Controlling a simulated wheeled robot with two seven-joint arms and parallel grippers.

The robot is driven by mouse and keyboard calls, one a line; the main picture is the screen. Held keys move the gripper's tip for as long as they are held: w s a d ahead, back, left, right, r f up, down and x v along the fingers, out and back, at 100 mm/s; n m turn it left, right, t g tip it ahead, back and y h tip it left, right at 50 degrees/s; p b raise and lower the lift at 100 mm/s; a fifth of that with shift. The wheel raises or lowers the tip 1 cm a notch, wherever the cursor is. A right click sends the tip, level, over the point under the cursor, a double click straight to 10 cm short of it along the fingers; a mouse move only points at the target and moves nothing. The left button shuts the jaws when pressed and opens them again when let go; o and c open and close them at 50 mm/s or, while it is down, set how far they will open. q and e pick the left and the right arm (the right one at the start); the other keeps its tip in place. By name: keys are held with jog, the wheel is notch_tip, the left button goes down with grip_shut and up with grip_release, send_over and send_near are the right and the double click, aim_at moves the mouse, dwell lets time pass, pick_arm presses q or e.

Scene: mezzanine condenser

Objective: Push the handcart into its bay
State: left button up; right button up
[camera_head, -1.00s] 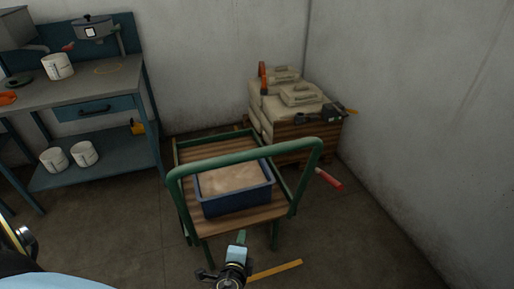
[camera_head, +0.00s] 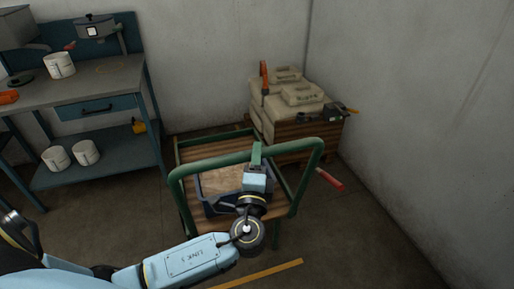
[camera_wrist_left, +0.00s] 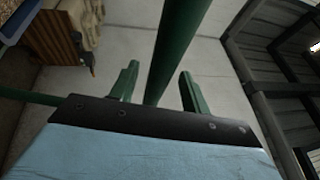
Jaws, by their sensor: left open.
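The handcart (camera_head: 189,151) has a wooden deck and a green tube frame with a raised handle (camera_head: 212,160). It stands on the floor in the middle of the head view. A blue tub (camera_head: 208,203) of tan material sits on its deck, partly hidden by my arm. My left gripper (camera_head: 257,155) is open at the handle's top bar. In the left wrist view, the green bar (camera_wrist_left: 178,50) runs between the two open fingers (camera_wrist_left: 160,87), with gaps showing beside it. My right gripper is out of view.
A pallet (camera_head: 290,146) of stacked sacks with tools stands in the corner behind the cart. A red-handled tool (camera_head: 330,180) lies near it. A workbench (camera_head: 110,75) stands at left. A yellow floor line (camera_head: 268,273) runs in front. Floor at right is clear.

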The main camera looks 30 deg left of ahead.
pick_arm(q)
jog(key=x, duration=0.3)
jog(key=shift+w+a, duration=0.15)
jog(key=shift+w, duration=0.1)
grip_shut()
